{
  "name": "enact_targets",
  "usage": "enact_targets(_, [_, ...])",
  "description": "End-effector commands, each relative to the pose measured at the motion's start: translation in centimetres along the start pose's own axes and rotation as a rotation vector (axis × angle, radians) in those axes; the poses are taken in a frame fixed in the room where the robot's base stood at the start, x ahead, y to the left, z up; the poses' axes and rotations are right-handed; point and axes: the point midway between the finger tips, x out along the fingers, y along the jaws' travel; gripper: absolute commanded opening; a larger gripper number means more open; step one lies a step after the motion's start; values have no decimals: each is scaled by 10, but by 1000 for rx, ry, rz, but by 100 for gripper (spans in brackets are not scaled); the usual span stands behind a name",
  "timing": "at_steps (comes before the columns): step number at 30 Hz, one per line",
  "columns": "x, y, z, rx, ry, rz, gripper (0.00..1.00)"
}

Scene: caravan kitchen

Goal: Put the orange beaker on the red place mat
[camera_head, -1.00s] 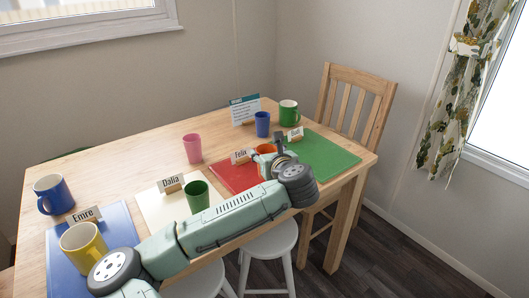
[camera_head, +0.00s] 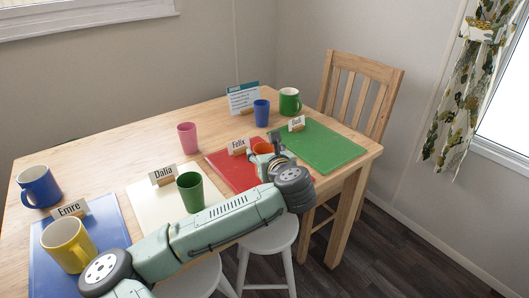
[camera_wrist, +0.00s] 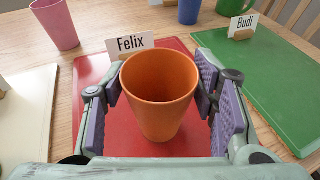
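My gripper (camera_wrist: 160,88) is open around the beaker, one finger on each side. Narrow gaps seem to show between pads and beaker; light contact cannot be ruled out. The beaker's base appears to rest on the mat, its exact contact being hard to see.
Green mat (camera_head: 325,146) lies to the right, white mat (camera_head: 150,210) and blue mat (camera_head: 50,262) to the left. Close by stand a green beaker (camera_head: 190,193), pink beaker (camera_head: 187,137), blue beaker (camera_head: 261,113) and green mug (camera_head: 289,101). Name cards stand on the mats.

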Motion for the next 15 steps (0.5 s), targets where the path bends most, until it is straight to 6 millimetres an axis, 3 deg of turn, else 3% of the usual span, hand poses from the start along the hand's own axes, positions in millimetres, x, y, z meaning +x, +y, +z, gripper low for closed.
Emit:
enact_targets(6, [0,0,1,0,-1,0,69])
enact_targets(15, [0,0,2,0,-1,0,69])
